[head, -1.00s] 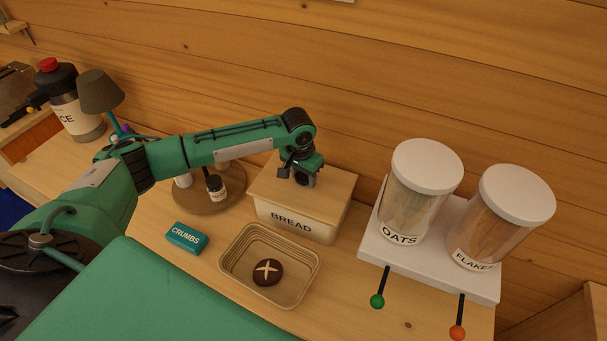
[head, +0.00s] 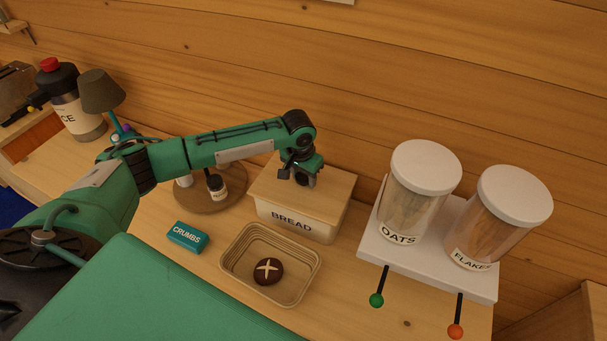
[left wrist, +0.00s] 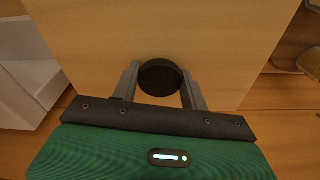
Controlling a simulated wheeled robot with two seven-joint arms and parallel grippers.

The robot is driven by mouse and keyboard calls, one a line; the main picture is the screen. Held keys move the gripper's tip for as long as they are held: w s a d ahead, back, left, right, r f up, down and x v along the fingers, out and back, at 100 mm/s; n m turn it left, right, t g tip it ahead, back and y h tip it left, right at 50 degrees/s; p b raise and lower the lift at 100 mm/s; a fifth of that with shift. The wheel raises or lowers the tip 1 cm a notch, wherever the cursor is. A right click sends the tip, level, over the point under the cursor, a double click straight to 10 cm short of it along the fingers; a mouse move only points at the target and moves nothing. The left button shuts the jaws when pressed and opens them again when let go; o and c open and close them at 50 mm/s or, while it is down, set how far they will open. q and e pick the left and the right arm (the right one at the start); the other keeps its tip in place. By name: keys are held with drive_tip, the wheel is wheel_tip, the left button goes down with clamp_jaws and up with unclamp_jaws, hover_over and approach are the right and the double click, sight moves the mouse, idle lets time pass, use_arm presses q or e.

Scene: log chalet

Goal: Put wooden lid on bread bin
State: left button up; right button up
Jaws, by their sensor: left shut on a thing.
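The bread bin (head: 292,222) is a cream box with a BREAD label, standing on the counter against the log wall. The wooden lid (head: 325,202) lies over its top and looks level; from here I cannot tell whether it is fully seated. My left gripper (head: 305,180) points down at the lid's middle. In the left wrist view the lid (left wrist: 215,40) fills most of the picture, and my left gripper (left wrist: 160,88) is shut on its dark round knob (left wrist: 158,77), a finger on each side. My right gripper is not in view.
A basket (head: 232,276) with a dark scored roll (head: 268,271) stands in front of the bin. A blue CRUMBS box (head: 187,237) is left of it. A round board (head: 205,205) with small jars is behind my arm. An OATS and FLAKES dispenser (head: 440,265) stands right.

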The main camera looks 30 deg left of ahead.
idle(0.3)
use_arm(q)
drive_tip(key=shift+f+p, duration=0.3)
idle(0.4)
drive_tip(key=o, duration=1.4)
drive_tip(key=shift+o, duration=0.4)
drive_tip(key=shift+f, duration=0.1)
